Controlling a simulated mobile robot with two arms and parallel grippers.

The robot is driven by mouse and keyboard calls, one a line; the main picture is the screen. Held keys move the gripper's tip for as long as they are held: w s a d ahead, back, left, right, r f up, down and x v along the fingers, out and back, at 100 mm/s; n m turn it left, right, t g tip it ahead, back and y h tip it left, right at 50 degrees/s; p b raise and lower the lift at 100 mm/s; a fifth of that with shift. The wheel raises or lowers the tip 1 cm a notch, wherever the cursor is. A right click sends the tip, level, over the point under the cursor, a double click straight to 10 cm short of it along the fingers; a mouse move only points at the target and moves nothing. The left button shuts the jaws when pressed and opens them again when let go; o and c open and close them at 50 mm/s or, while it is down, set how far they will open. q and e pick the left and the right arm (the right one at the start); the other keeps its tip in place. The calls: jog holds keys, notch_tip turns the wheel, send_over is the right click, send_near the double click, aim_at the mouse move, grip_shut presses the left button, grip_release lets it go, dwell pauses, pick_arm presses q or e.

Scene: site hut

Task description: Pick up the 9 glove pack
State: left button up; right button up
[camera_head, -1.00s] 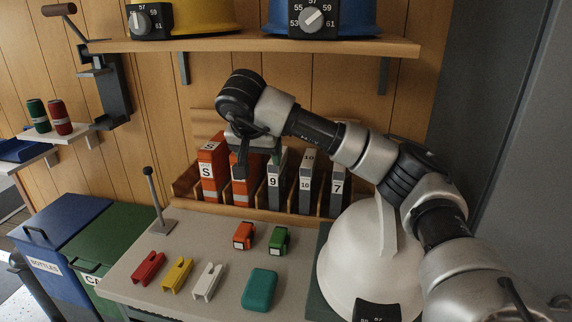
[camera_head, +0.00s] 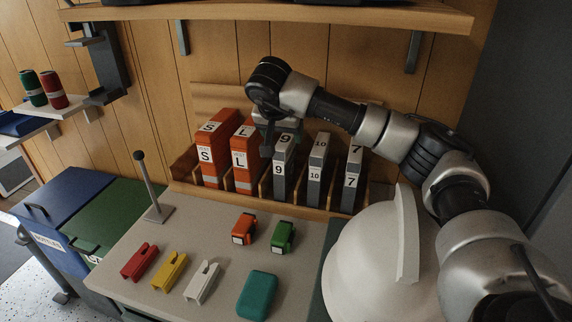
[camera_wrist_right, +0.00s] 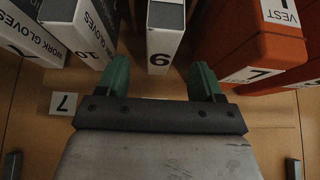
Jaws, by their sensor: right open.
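The 9 glove pack (camera_head: 283,172) is a narrow grey box with a white "9" label, upright in the wooden rack between the orange L pack (camera_head: 244,160) and the grey 10 pack (camera_head: 314,172). My right gripper (camera_head: 268,150) is at the top of the 9 pack, hiding part of its upper left side. In the right wrist view, the open green-tipped fingers (camera_wrist_right: 162,78) lie on either side of the 9 pack's face (camera_wrist_right: 165,35). The pack lies between them, with a gap visible on each side. My left gripper is not in view.
The orange S pack (camera_head: 208,155) and grey 7 pack (camera_head: 350,180) share the wooden rack (camera_head: 240,203). A white helmet (camera_head: 375,260) stands at the front right. Clips, two small boxes and a teal case (camera_head: 257,295) lie on the bench. A shelf (camera_head: 300,14) hangs above.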

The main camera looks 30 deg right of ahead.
aim_at(285, 139)
jog(key=shift+p+x, duration=0.4)
jog(key=shift+x, duration=2)
jog(key=shift+d+r, duration=0.1)
jog(key=shift+f, duration=0.25)
grip_shut()
